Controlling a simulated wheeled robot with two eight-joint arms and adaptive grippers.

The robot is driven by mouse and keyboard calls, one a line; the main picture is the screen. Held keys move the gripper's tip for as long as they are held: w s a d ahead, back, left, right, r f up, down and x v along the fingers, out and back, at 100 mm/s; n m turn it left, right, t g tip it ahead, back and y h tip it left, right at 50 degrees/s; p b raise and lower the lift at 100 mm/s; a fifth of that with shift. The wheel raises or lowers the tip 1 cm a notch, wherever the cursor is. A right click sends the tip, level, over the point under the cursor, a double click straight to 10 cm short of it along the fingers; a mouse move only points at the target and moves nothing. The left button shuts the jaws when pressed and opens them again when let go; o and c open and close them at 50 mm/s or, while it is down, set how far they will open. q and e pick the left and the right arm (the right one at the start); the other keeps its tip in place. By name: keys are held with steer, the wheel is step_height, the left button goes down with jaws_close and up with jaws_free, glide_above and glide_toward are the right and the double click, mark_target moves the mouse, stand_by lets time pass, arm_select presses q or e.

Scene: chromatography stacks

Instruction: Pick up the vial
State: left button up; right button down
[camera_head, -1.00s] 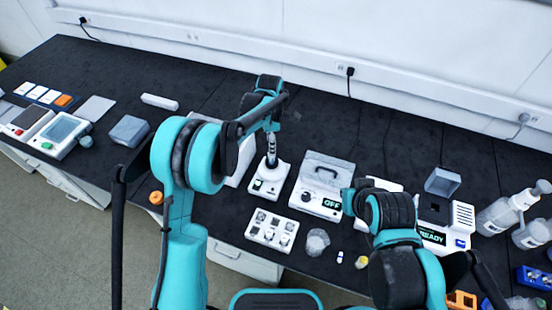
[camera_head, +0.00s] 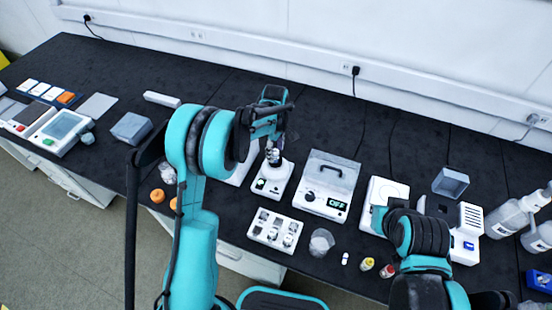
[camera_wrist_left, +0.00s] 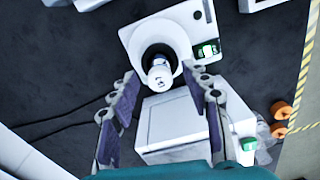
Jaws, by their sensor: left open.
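A small vial with a pale cap (camera_wrist_left: 160,72) stands in the round cup of a white mixer-like device (camera_wrist_left: 130,28). In the head view the device (camera_head: 262,187) is near the middle of the bench, with the vial (camera_head: 274,158) at its top. My left gripper (camera_wrist_left: 163,88) is open, with one finger on each side of the vial's near end. I cannot tell whether either finger touches it. In the head view my left gripper (camera_head: 272,143) is just above the device and partly hidden by its arm. My right arm is at the right; its gripper is hidden.
A white box with a clear lid and an OFF display (camera_head: 325,190) stands right of the device. A white block with several wells (camera_head: 275,230) and a clear beaker (camera_head: 321,242) are in front. Orange caps (camera_head: 157,196) lie left, near the front edge.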

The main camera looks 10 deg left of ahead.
mark_target(275, 151)
arm_select(q)
steer(key=shift+f, duration=0.5)
jaws_close()
steer(key=shift+r, duration=0.15)
step_height(275, 151, up, 4)
steer(key=shift+r+p, duration=0.15)
steer(key=shift+p, duration=0.55)
steer(key=s+d+r+p, duration=0.4)
steer(key=d+r+p, duration=0.1)
steer(key=d+r, duration=0.6)
steer(key=shift+r+p, duration=0.4)
steer(key=shift+r, duration=0.4)
